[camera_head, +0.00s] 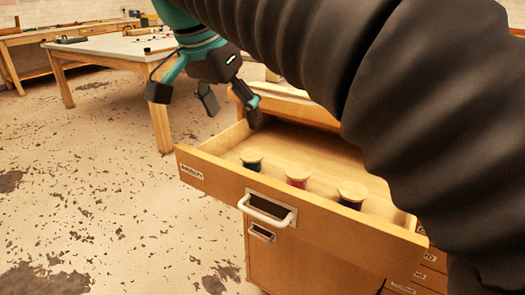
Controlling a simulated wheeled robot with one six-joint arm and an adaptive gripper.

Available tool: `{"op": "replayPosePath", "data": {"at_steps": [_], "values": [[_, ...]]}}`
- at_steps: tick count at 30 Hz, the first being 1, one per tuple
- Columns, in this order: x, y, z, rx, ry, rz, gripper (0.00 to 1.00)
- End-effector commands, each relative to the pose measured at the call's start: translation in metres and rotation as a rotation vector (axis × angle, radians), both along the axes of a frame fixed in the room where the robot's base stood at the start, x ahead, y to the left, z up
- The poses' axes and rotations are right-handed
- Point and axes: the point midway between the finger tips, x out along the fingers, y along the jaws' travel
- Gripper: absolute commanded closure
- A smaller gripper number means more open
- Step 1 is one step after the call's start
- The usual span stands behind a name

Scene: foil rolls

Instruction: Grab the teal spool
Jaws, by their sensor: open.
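The teal spool (251,164) stands upright in the open wooden drawer (222,178), the leftmost of three spools in a row behind its front panel. It has a pale wooden top and a dark teal body, with its lower part hidden by the drawer front. My gripper (206,102) is open, with its fingers spread and nothing between them. In the picture it is above and to the left of the teal spool, near the drawer's back left corner, apart from the spool.
A pink spool (297,178) and a dark blue spool (351,197) stand to the right of the teal one. The drawer front has a white handle (270,210). A worktable (112,46) stands behind at left. My arm covers the upper right.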

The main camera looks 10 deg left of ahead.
Motion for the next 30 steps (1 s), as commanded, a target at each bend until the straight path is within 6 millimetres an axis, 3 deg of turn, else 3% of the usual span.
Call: {"op": "replayPosePath", "data": {"at_steps": [9,18,30], "values": [[0.02,-0.009,-0.053,-0.002,0.002,-0.002,0.22],[0.028,-0.012,-0.072,0.0,0.001,0.0,0.22],[0.045,-0.021,-0.112,0.0,0.001,-0.001,0.22]]}}
